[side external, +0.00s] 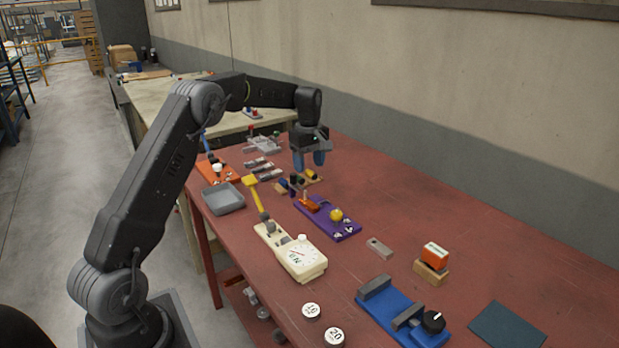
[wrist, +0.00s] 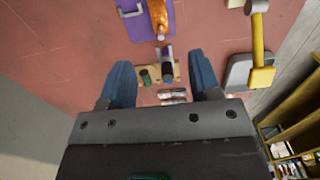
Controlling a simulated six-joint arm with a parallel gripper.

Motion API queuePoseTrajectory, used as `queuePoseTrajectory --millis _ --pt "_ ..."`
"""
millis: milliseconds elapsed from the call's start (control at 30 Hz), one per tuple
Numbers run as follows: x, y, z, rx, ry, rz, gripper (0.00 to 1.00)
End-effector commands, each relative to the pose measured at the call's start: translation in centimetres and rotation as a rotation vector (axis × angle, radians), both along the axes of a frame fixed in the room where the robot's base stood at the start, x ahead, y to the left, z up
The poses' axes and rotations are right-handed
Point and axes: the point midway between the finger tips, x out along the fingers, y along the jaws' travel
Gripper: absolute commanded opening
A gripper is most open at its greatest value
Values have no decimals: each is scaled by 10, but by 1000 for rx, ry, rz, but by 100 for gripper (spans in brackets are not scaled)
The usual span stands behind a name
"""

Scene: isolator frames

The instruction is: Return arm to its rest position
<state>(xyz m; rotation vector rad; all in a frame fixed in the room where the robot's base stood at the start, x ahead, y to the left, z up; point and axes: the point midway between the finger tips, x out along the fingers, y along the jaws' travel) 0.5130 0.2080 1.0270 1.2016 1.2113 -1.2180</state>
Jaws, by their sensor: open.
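My gripper (side external: 309,160) hangs from my bent arm, pointing down over the far part of the red table (side external: 440,215). Its two blue fingers are apart with nothing held between them. In the wrist view, my gripper (wrist: 164,85) also shows open. Below and between the fingers is a small wooden block (wrist: 147,77) with dark and green cylinders on it. The same block (side external: 314,181) shows just under the fingertips in the side view. I cannot tell the exact gap between fingertips and block.
A purple board (side external: 345,232), a cream dial device (side external: 302,262), a grey tray (side external: 223,199) and a yellow-handled hammer (side external: 257,198) lie nearby. An orange board (side external: 215,170) stands at the far left. A blue vise-like fixture (side external: 398,319) and an orange box (side external: 435,253) are nearer. The table's right side is mostly clear.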

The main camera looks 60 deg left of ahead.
Motion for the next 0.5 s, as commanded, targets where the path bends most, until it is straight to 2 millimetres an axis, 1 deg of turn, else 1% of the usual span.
queuePoseTrajectory --millis 33,133,500 --pt "0 0 5 1 0 0 57" --pt "-1 0 11 0 1 0 57" --pt "-1 0 13 0 3 -2 57"
